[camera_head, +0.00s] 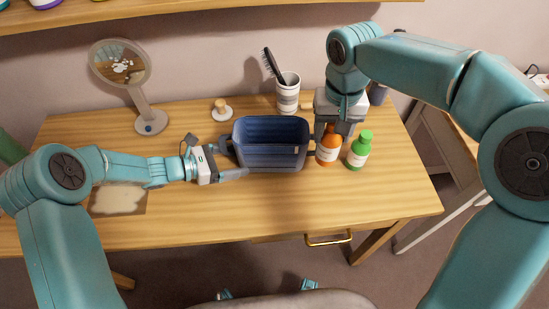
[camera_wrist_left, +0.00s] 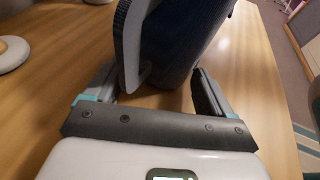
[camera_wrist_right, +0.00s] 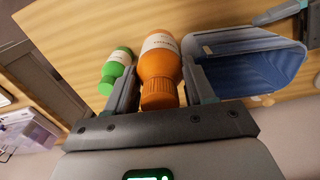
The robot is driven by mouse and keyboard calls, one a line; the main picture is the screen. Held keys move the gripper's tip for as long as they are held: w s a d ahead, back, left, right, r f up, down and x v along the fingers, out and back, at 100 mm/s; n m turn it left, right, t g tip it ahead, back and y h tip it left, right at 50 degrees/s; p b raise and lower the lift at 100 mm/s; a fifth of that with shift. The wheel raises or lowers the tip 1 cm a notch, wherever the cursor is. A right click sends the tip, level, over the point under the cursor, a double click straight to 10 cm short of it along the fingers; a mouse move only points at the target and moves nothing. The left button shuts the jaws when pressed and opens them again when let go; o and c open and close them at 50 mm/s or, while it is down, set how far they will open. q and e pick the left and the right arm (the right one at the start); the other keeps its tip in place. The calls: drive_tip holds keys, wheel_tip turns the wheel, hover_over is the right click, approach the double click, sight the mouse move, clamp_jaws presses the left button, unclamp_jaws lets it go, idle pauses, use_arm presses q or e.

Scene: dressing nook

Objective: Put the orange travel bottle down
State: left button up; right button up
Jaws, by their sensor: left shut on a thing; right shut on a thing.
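The orange travel bottle (camera_head: 328,150) is upright between the fingers of my right gripper (camera_head: 333,136), which is shut on it. In the right wrist view the orange bottle (camera_wrist_right: 160,70) sits between both fingers, white label showing. Its base is at or very near the tabletop; I cannot tell whether it touches. My left gripper (camera_head: 236,160) is shut on the left end of a dark blue ribbed bin (camera_head: 270,158), which stands on the table left of the bottle. The bin (camera_wrist_left: 185,45) fills the space between the fingers in the left wrist view.
A green bottle (camera_head: 358,150) stands just right of the orange one. Behind are a cup (camera_head: 288,95) with a hairbrush (camera_head: 272,66), a small wooden-topped item (camera_head: 221,108) and a round mirror (camera_head: 121,63). The wooden table's (camera_head: 330,200) front strip is clear.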

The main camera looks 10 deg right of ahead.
drive_tip(key=r, duration=0.2)
drive_tip(key=a+r, duration=0.1)
drive_tip(key=r, duration=0.1)
drive_tip(key=shift+a+r, duration=0.15)
drive_tip(key=w+a+r+n, duration=0.2)
drive_tip(key=w+a+n, duration=0.1)
drive_tip(key=w+a, duration=0.2)
wheel_tip(320, 180, up, 2)
drive_tip(key=r+n, duration=0.1)
drive_tip(key=n, duration=0.4)
hover_over(266, 137)
drive_tip(key=s, duration=0.4)
wheel_tip(266, 137, down, 18)
drive_tip(key=shift+a+f, duration=0.15)
drive_tip(key=shift+f, duration=0.2)
drive_tip(key=o, duration=1.1)
drive_tip(key=shift+o, duration=0.2)
